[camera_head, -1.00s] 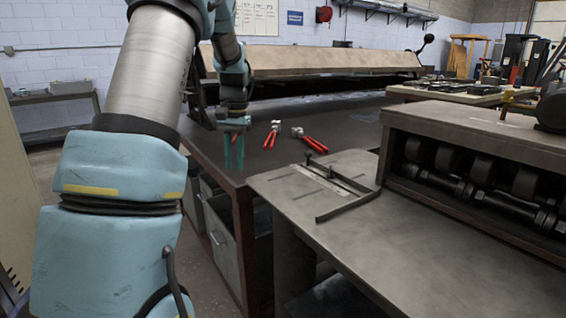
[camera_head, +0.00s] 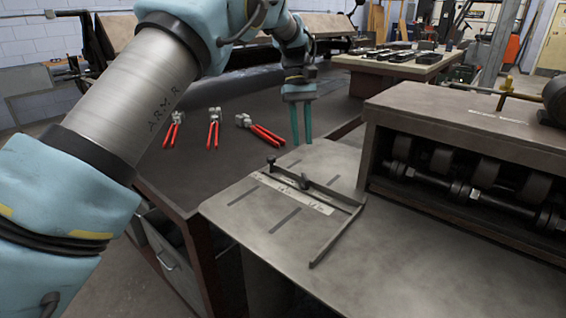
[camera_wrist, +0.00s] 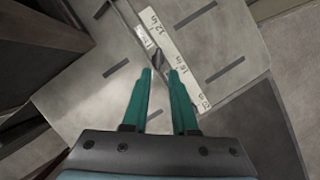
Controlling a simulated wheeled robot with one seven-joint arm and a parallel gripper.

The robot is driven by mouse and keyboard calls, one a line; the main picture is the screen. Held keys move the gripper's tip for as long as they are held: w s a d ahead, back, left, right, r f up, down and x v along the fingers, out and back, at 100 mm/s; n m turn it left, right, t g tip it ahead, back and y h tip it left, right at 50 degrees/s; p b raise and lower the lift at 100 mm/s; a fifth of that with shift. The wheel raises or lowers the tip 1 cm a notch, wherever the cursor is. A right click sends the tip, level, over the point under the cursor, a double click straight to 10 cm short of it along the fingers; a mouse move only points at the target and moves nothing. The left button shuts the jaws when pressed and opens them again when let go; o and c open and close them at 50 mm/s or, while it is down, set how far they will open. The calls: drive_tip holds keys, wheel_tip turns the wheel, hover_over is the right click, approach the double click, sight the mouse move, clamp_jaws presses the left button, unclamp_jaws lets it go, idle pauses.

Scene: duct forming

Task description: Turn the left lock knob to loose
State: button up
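In the head view, a bench-top fence gauge has a dark bar and a pale scale strip (camera_head: 297,195). The left lock knob (camera_head: 271,160) is a small dark knob at the strip's far left end. A second dark knob (camera_head: 304,182) stands further right along the bar. My gripper (camera_head: 301,138) points down, open and empty, with its two green fingers apart, above and behind the left knob in the picture. In the wrist view, my gripper (camera_wrist: 160,73) is over the scale strip (camera_wrist: 182,58). A dark knob-like part shows just beyond the fingertips; I cannot tell which knob it is.
Several red-handled pliers (camera_head: 214,130) lie on the dark bench behind. A roller machine (camera_head: 460,160) with a raised housing stands to the right of the gauge. The grey table top (camera_head: 400,255) in front is clear.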

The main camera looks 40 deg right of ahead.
sight(306, 178)
drive_tip(key=p+x, duration=0.2)
drive_tip(key=x, duration=0.8)
drive_tip(key=shift+s+f+p, duration=0.25)
drive_tip(key=shift+f+p, duration=0.05)
drive_tip(key=shift+c, duration=0.3)
clamp_jaws()
